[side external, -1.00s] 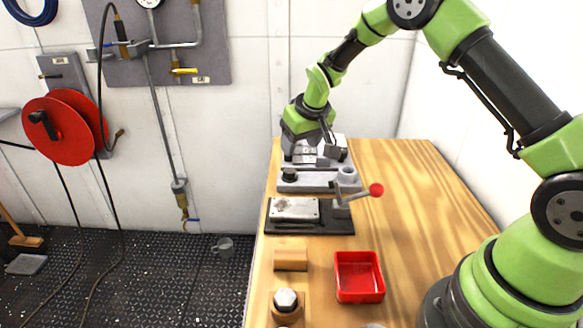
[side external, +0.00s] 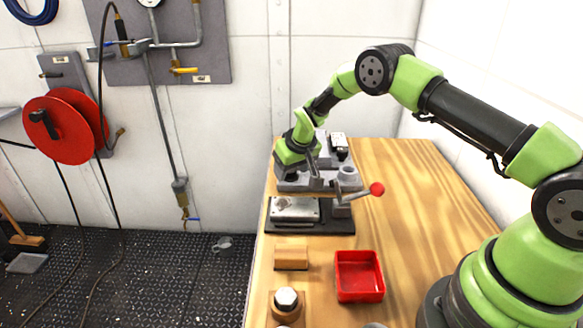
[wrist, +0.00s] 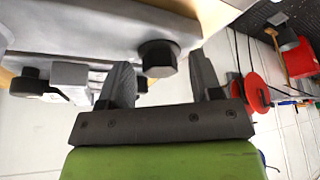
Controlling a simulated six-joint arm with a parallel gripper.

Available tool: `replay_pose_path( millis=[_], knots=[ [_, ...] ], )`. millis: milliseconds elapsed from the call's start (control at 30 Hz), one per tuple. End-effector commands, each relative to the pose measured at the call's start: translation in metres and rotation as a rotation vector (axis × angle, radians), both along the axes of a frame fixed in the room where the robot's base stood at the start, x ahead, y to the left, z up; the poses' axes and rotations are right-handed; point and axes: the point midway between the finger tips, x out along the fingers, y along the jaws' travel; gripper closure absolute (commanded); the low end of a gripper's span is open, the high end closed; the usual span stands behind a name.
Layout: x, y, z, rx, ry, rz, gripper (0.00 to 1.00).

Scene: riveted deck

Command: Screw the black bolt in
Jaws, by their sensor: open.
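The black bolt (wrist: 157,52) shows in the wrist view with its dark hex head standing out from a grey metal block (wrist: 85,28). My gripper (wrist: 160,72) is open, with one finger on each side of the bolt head and visible space between the fingers and the head. The fingers do not appear to touch it. In the side view my gripper (side external: 312,172) is low over the grey block (side external: 350,181), and the black bolt is hidden behind my wrist and fingers. How deep the bolt sits in its hole cannot be seen.
A lever with a red knob (side external: 376,189) sticks out beside the fixture. The table's right side is clear.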

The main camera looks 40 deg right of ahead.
Motion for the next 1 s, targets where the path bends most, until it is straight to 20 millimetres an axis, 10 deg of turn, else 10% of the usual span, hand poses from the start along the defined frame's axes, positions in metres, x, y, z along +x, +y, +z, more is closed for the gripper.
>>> replay_pose_path(
  millis=[67,300,1000],
  knots=[
    [0.0000,0.0000,0.0002,0.000,0.000,0.000,0.41],
    [-0.0001,0.0000,0.0004,0.000,0.000,0.000,0.91],
    [0.0012,0.0024,0.0007,-0.002,-0.001,-0.292,0.91]
  ],
)
